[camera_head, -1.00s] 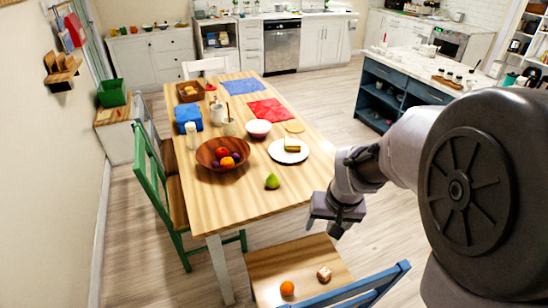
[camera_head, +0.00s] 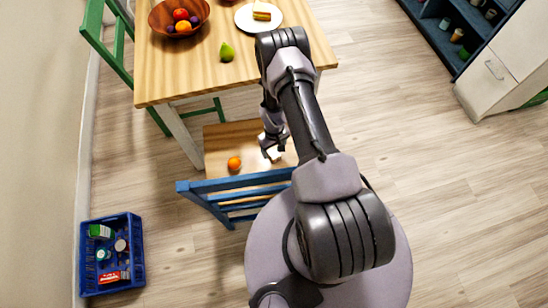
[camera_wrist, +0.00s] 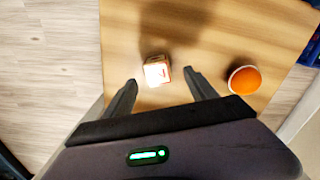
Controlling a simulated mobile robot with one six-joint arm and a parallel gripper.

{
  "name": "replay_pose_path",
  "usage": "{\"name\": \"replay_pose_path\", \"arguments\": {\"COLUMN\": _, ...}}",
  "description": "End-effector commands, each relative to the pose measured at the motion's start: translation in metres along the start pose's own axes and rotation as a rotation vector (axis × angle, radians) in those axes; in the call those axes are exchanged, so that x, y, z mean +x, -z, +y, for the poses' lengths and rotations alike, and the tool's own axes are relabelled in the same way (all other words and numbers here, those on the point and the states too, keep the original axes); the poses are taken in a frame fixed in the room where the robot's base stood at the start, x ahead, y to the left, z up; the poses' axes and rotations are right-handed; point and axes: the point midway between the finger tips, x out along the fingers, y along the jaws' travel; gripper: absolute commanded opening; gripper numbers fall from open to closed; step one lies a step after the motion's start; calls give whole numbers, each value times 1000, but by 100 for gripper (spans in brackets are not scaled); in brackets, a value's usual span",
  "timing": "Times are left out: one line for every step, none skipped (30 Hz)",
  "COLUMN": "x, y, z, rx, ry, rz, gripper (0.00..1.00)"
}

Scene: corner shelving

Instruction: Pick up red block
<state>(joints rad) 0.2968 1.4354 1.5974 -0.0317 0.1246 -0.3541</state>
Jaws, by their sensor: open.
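A small block (camera_wrist: 157,73) lies on the wooden chair seat (camera_wrist: 200,25). Its top looks pale and overexposed with a red mark, and its sides look orange-red. No plainly red block shows. In the wrist view my open, empty gripper (camera_wrist: 160,84) has one finger on each side of the block's near end. I cannot tell its height above the seat. In the head view my gripper (camera_head: 271,150) is over the right part of the seat, and the block is mostly hidden by it.
An orange (camera_wrist: 244,80) lies on the seat right of the block. The blue chair back (camera_head: 235,190) rises on the near side. A blue crate (camera_head: 84,262) is on the floor left.

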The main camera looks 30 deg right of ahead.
Motion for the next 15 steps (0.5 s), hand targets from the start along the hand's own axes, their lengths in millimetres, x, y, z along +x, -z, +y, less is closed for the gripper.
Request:
{"name": "replay_pose_path", "arguments": {"x": 5, "y": 0, "z": 0, "rx": 0, "ry": 0, "rz": -1, "gripper": 66}}
{"name": "replay_pose_path", "arguments": {"x": 7, "y": 0, "z": 0, "rx": 0, "ry": 0, "rz": -1, "gripper": 66}}
{"name": "replay_pose_path", "arguments": {"x": 11, "y": 0, "z": 0, "rx": 1, "ry": 0, "rz": -1, "gripper": 66}}
{"name": "replay_pose_path", "arguments": {"x": 15, "y": 0, "z": 1, "rx": 1, "ry": 0, "rz": -1, "gripper": 66}}
{"name": "replay_pose_path", "arguments": {"x": 20, "y": 1, "z": 1, "rx": 1, "ry": 0, "rz": 0, "gripper": 66}}
{"name": "replay_pose_path", "arguments": {"x": 28, "y": 1, "z": 2, "rx": 1, "ry": 0, "rz": -1, "gripper": 66}}
{"name": "replay_pose_path", "arguments": {"x": 35, "y": 1, "z": 2, "rx": 1, "ry": 1, "rz": -2, "gripper": 66}}
{"name": "replay_pose_path", "arguments": {"x": 42, "y": 1, "z": 3, "rx": 1, "ry": 1, "rz": -2, "gripper": 66}}
{"name": "replay_pose_path", "arguments": {"x": 50, "y": 1, "z": 2, "rx": 1, "ry": 1, "rz": -2, "gripper": 66}}
{"name": "replay_pose_path", "arguments": {"x": 55, "y": 1, "z": 2, "rx": 1, "ry": 1, "rz": -2, "gripper": 66}}
{"name": "replay_pose_path", "arguments": {"x": 58, "y": 1, "z": 2, "rx": 1, "ry": 1, "rz": -2, "gripper": 66}}
{"name": "replay_pose_path", "arguments": {"x": 59, "y": 1, "z": 2, "rx": 1, "ry": 1, "rz": -1, "gripper": 66}}
{"name": "replay_pose_path", "arguments": {"x": 58, "y": 1, "z": 2, "rx": 1, "ry": 0, "rz": -1, "gripper": 66}}
{"name": "replay_pose_path", "arguments": {"x": 57, "y": 2, "z": 2, "rx": 1, "ry": 0, "rz": -1, "gripper": 66}}
{"name": "replay_pose_path", "arguments": {"x": 56, "y": 1, "z": 2, "rx": 1, "ry": 0, "rz": -1, "gripper": 66}}
